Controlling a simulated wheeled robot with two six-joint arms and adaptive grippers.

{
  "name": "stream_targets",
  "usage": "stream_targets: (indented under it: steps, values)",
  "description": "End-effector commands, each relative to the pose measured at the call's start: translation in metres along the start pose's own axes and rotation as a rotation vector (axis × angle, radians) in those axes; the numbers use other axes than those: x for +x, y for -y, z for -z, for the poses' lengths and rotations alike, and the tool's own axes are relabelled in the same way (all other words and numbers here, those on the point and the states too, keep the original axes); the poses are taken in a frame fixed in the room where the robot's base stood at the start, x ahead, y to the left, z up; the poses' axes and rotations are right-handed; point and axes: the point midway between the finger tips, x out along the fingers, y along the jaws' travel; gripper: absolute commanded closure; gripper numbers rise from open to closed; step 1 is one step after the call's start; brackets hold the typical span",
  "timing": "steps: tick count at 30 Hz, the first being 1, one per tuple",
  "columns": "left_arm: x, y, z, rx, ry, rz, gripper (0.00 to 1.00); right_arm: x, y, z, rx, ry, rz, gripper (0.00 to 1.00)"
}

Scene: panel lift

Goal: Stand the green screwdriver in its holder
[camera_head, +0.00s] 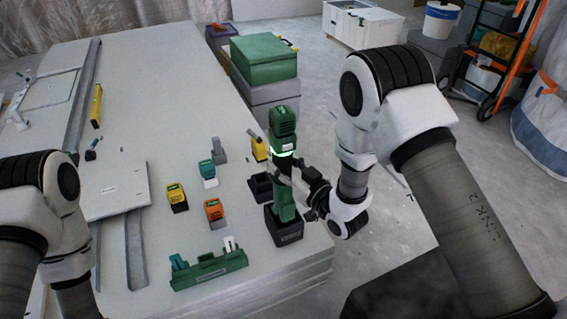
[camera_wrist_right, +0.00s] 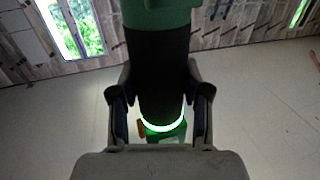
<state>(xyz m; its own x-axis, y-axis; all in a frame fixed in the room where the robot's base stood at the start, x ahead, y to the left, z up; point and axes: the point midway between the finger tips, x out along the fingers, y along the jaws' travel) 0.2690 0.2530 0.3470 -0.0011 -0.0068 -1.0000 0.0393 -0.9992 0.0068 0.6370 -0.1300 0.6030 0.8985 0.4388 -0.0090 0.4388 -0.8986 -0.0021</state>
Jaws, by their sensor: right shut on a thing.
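The green screwdriver (camera_head: 283,124) is upright, with a green top, a dark grip and a glowing ring. Its green lower end meets the opening of the black holder (camera_head: 285,234) near the table's right edge and appears to be inside it; I cannot tell how deep. My right gripper (camera_head: 294,181) is shut on the screwdriver from the right. In the right wrist view, the gripper's fingers (camera_wrist_right: 160,110) close on both sides of the dark grip (camera_wrist_right: 158,75), beside the glowing ring. My left arm enters at the lower left, and its gripper is out of view.
An empty-looking black holder (camera_head: 261,187) stands just behind. A green rack (camera_head: 210,270) lies in front.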

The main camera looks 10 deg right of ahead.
Motion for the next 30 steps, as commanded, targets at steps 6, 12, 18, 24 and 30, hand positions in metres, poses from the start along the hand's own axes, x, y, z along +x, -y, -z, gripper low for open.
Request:
stream_targets:
  steps: [6,12,18,24,30]
  values:
    - [0.000,0.000,0.000,0.000,0.000,0.000,1.00,0.001,0.000,0.001,-0.001,-0.005,0.000,1.00]
    - [0.001,0.000,0.000,0.000,0.000,0.000,1.00,0.001,0.000,0.000,-0.001,-0.005,0.000,1.00]
    - [0.005,0.000,0.000,0.000,0.000,0.000,1.00,0.001,0.000,-0.006,-0.001,-0.005,0.000,1.00]
    - [0.009,0.000,0.000,0.000,0.000,0.000,1.00,0.001,-0.001,-0.012,-0.001,-0.005,0.000,1.00]
    - [0.013,0.000,0.000,0.000,0.000,0.000,1.00,0.001,-0.001,-0.018,-0.001,-0.006,0.000,1.00]
